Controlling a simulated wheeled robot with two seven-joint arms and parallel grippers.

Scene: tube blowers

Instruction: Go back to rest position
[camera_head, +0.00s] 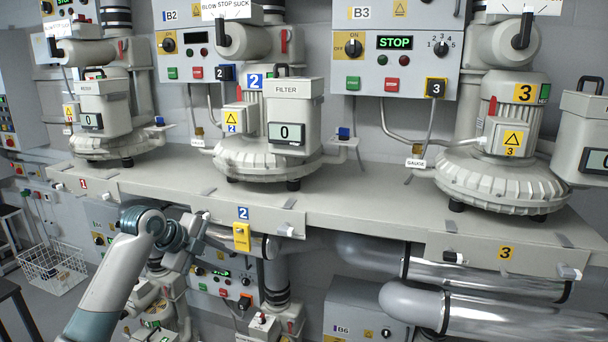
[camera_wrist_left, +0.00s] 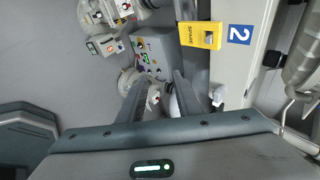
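My left arm comes in from the lower left in the head view, and its gripper (camera_head: 197,240) hangs in front of the bench's front edge, left of the number 2 label. In the left wrist view the two fingers (camera_wrist_left: 157,88) stand apart with nothing held between them. A yellow tag (camera_head: 241,236) on the bench front is just right of the gripper, apart from it. The tag reads SPARE in the left wrist view (camera_wrist_left: 198,35). My right gripper is not in view.
The bench (camera_head: 355,210) carries blowers 1 (camera_head: 105,145), 2 (camera_head: 240,160) and 3 (camera_head: 500,185). Large metal pipes (camera_head: 480,318) run below it at the right. More blowers and a control box (camera_head: 225,285) stand under it. A wire basket (camera_head: 52,268) is at the lower left.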

